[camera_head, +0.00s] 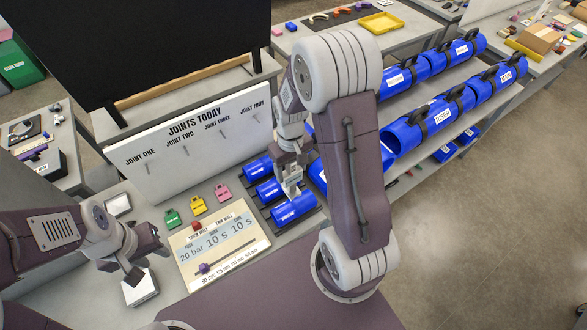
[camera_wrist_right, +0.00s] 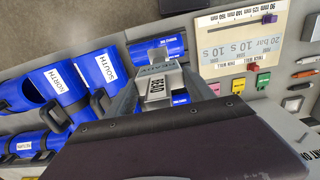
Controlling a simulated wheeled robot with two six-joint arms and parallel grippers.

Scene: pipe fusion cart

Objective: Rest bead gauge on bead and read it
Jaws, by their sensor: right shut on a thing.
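My right gripper (camera_head: 289,162) points down over the short blue pipes and is shut on the bead gauge. The bead gauge (camera_wrist_right: 158,88) is a small grey-white block with dark lettering, between the fingers in the right wrist view; in the head view it sits just above the nearest short blue pipe (camera_head: 293,209). A blue pipe (camera_wrist_right: 158,49) lies just beyond it in the wrist view. I cannot tell whether the gauge touches the pipe, and no bead shows clearly. My left gripper (camera_head: 133,270) hangs at the left over a small white box (camera_head: 141,290); its fingers are unclear.
A settings board (camera_head: 220,244) with a purple slider lies left of the pipes. Green (camera_head: 172,219), yellow (camera_head: 198,205) and pink (camera_head: 223,193) tags stand behind it, before the "JOINTS TODAY" board (camera_head: 195,138). Large blue pipes (camera_head: 430,118) lie on a rack at right.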

